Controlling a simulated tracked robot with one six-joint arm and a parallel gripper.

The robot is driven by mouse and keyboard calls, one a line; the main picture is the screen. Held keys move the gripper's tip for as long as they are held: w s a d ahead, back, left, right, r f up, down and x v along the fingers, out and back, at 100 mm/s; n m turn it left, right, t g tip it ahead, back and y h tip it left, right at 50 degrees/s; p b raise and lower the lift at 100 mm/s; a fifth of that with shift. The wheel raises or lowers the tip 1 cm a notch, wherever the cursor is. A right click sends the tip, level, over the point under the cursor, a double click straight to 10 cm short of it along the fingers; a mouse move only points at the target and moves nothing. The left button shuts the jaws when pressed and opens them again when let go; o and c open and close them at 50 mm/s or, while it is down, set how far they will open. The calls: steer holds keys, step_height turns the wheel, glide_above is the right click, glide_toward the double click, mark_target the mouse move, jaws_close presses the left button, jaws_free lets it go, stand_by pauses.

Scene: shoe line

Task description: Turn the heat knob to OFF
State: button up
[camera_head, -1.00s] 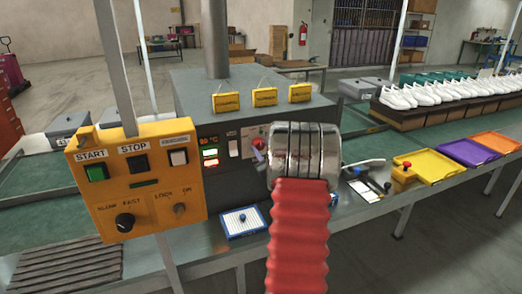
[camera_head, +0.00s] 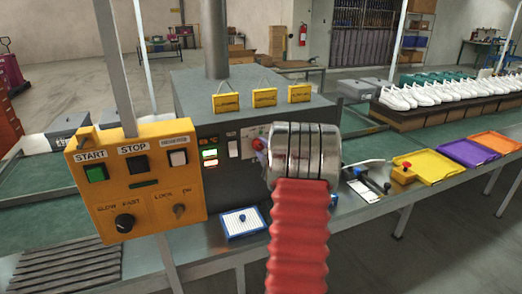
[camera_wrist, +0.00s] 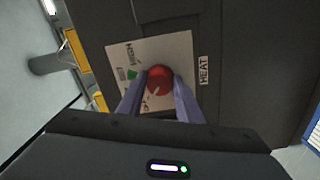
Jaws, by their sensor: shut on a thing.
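The red heat knob (camera_wrist: 160,78) sits on a pale plate (camera_wrist: 180,50) beside a HEAT label (camera_wrist: 203,70) in the wrist view. Its white pointer line slants toward the lower left, near small print partly covered by a finger. My gripper (camera_wrist: 160,88) is shut on the knob, one finger on each side. In the head view, the knob (camera_head: 258,144) shows at the left edge of my silver wrist, on the front of the grey heater box (camera_head: 180,100). My wrist hides much of the plate there.
A yellow control box (camera_head: 140,205) with START and STOP buttons stands left of the heater. A blue-and-white pad (camera_head: 243,222) lies on the bench below. Trays (camera_head: 435,165) and white shoes (camera_head: 450,85) are at the right.

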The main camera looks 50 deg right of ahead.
steer(key=shift+w+a+n, duration=0.25)
steer(key=shift+w+n, duration=0.05)
steer(key=shift+n, duration=0.6)
steer(key=o, duration=1)
steer(key=shift+s+d, duration=0.1)
steer(key=shift+d, duration=0.05)
steer(key=shift+o, duration=0.2)
steer(key=shift+s, duration=0.15)
steer(key=v, duration=1.3)
steer(key=shift+s+a, duration=0.2)
steer(key=shift+f, duration=0.15)
